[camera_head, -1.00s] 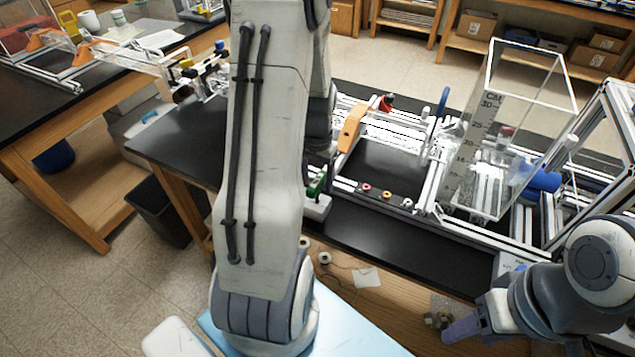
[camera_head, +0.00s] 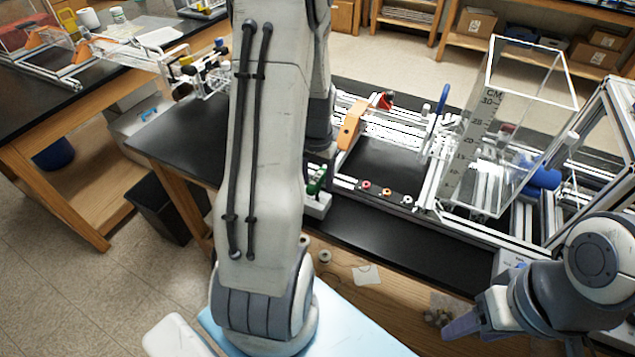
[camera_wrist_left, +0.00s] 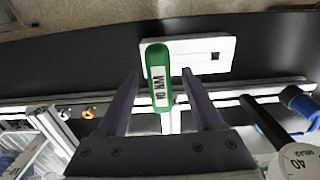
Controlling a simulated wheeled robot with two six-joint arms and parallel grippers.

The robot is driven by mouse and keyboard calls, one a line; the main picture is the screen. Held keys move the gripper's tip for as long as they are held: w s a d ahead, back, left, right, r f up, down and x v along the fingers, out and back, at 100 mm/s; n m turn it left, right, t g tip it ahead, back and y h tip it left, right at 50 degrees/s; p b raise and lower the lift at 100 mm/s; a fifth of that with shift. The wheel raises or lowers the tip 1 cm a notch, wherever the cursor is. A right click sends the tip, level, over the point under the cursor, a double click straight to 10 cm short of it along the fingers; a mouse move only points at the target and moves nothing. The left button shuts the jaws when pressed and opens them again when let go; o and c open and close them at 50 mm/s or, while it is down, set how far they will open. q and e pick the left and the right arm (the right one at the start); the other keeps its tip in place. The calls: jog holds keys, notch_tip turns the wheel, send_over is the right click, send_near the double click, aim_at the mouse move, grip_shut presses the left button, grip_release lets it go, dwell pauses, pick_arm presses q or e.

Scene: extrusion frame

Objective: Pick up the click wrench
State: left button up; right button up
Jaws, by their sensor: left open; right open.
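The click wrench (camera_wrist_left: 159,78) has a green handle with a "10 NM" label. In the left wrist view it lies between the two spread purple fingers of my left gripper (camera_wrist_left: 161,74), with no clear contact on either side. Its head end runs down toward the gripper body and is partly hidden. In the head view, only a bit of the green handle (camera_head: 315,184) shows beside my left arm, which hides most of the left gripper. My right gripper (camera_head: 462,326) is at the lower right, open and empty, apart from the wrench.
A white block (camera_wrist_left: 203,54) lies under the wrench handle on the black bench. Aluminium rails (camera_head: 372,195) with small coloured knobs run alongside. A clear box with a ruler (camera_head: 470,150) and an orange bracket (camera_head: 352,125) stand on the frame. A dial marked 40 (camera_wrist_left: 298,162) sits nearby.

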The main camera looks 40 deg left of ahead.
pick_arm(q)
grip_shut()
jog(key=shift+r, duration=0.15)
jog(key=shift+r, duration=0.25)
jog(key=shift+w+r, duration=0.1)
jog(key=shift+r, duration=0.15)
jog(key=r, duration=0.2)
jog(key=r+b, duration=0.1)
jog(key=shift+d+r, duration=0.3)
jog(key=shift+r, duration=0.05)
jog(key=s+d+r+b, duration=0.2)
jog(key=s+d+r, duration=0.3)
jog(key=d, duration=0.5)
jog(key=shift+r, duration=0.8)
jog(key=shift+w+r, duration=0.1)
